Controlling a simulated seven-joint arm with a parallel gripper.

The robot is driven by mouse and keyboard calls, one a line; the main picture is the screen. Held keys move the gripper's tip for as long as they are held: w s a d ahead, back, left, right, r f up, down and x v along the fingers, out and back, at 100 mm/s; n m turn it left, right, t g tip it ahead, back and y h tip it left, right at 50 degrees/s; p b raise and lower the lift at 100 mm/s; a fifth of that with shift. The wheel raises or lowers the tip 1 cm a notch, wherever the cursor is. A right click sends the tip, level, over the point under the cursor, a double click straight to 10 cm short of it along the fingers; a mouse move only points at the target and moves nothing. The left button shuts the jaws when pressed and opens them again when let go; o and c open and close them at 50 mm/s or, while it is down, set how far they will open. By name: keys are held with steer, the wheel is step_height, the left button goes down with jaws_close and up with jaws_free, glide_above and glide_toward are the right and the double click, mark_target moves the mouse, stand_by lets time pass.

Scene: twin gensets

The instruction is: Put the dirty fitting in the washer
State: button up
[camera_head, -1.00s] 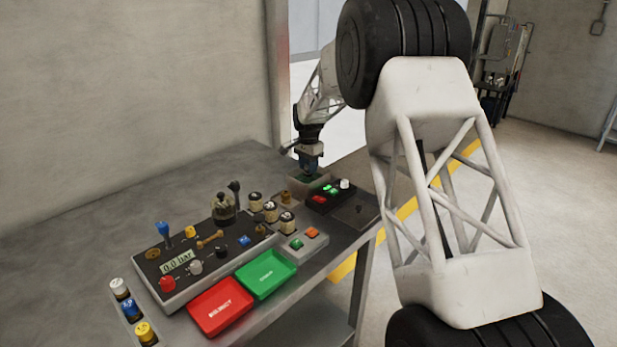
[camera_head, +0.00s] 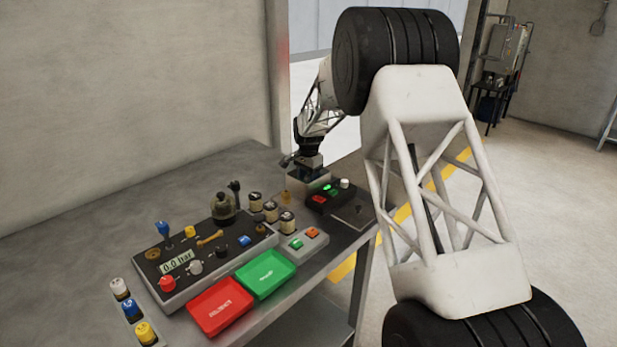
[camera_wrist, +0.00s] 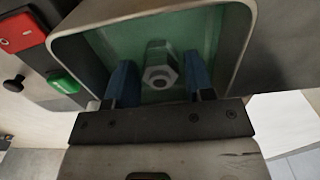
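A grey hexagonal fitting (camera_wrist: 160,70) shows in the wrist view inside an open metal basin with a green floor, which looks like the washer (camera_wrist: 70,50). My gripper (camera_wrist: 160,72) has its blue fingers down in the basin, one on each side of the fitting. Green shows between each finger and the fitting, so the gripper looks open. In the head view my gripper (camera_head: 308,166) is over the basin (camera_head: 309,184) at the bench's far end. Its fingertips and the fitting are hidden there.
A black box (camera_head: 326,198) with red and green buttons stands beside the basin. A control panel (camera_head: 205,250), red tray (camera_head: 220,306), green tray (camera_head: 265,274) and several capped jars stand nearer on the bench. The bench's back left is clear.

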mark_target(308, 176)
steer(key=shift+o, duration=0.6)
steer(key=shift+r, duration=0.1)
step_height(308, 176, up, 12)
stand_by(0.4)
steer(key=shift+r, duration=0.15)
stand_by(0.6)
